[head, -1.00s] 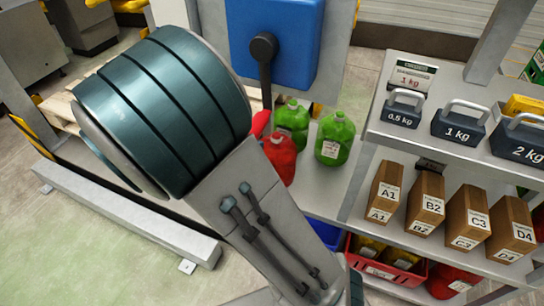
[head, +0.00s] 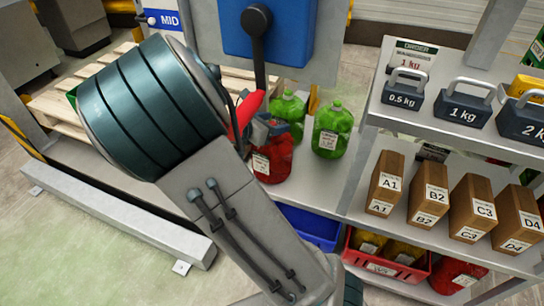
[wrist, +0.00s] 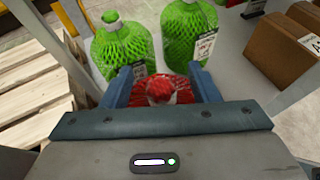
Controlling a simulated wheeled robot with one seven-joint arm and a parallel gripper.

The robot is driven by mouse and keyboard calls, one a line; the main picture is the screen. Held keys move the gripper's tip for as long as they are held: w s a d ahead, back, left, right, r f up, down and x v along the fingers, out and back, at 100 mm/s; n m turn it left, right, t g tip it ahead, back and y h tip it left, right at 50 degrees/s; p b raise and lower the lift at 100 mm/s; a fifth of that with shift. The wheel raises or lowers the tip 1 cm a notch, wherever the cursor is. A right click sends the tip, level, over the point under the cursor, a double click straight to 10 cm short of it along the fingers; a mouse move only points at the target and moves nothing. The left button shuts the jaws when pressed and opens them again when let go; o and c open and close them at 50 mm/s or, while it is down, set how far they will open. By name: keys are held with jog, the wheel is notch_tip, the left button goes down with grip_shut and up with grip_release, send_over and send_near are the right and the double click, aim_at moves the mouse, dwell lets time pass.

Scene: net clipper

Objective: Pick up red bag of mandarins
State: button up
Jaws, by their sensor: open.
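The red net bag of mandarins (head: 272,160) stands on the grey surface, with a white label on its front. In the wrist view the red bag (wrist: 150,100) shows between the two blue fingers of my gripper (wrist: 162,88), its gathered top pointing up toward the camera. My gripper (head: 262,130) is open, with a finger on either side of the bag's top. Whether the fingers touch the net cannot be told. The bag's lower part is hidden by the gripper in the wrist view.
Two green net bags (head: 331,130) (wrist: 123,45) stand close behind the red one. A shelf at right holds weights (head: 463,106) and labelled boxes (head: 428,195). A blue bin (head: 312,225) and a red crate (head: 385,268) sit below. A wooden pallet (head: 55,110) lies at left.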

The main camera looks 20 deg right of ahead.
grip_shut()
jog(key=shift+r, duration=0.15)
